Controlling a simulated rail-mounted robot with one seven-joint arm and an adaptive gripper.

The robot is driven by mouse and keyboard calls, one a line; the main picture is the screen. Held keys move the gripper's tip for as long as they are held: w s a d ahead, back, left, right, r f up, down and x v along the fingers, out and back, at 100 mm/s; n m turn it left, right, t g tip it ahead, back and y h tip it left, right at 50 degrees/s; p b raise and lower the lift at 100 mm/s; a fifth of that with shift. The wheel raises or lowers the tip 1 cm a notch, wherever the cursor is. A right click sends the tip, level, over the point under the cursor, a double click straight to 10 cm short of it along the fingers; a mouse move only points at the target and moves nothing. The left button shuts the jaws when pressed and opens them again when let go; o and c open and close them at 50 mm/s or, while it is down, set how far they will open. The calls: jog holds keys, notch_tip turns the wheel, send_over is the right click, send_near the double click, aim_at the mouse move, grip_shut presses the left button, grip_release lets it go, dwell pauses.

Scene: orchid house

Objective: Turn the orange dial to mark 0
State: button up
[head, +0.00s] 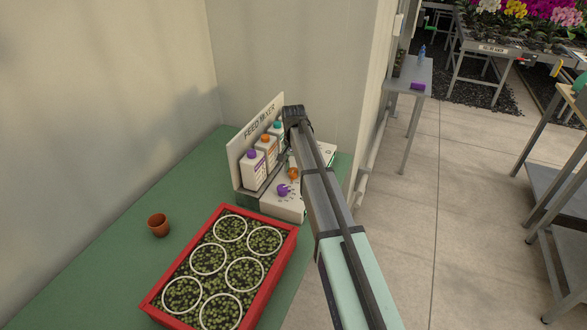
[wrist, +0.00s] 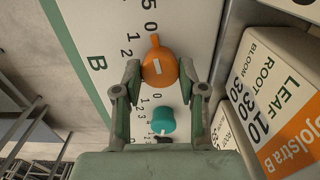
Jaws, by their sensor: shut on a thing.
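The orange dial (wrist: 158,68) sits on the white mixer panel (wrist: 185,25) and fills the middle of the wrist view. My gripper (wrist: 160,74) has one finger on each side of it and is shut on it. The dial's small pointer tab sticks up toward the printed 0, at or very near that mark. The marks 1 and 2 lie left of the tab. In the head view the orange dial (head: 293,174) shows beside my arm, which hides part of the feed mixer (head: 283,207); my fingers cannot be made out there.
A teal dial (wrist: 162,120) sits close below the orange one in the wrist view. A purple dial (head: 284,190) shows in the head view. Feed bottles (head: 266,151) stand in a rack alongside the panel. A red seedling tray (head: 154,303) and a terracotta pot (head: 158,225) are on the green bench.

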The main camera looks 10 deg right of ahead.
aim_at(294, 170)
dwell(0.3)
jog(key=o, duration=1.1)
jog(key=shift+o, duration=0.2)
notch_tip(294, 170, up, 12)
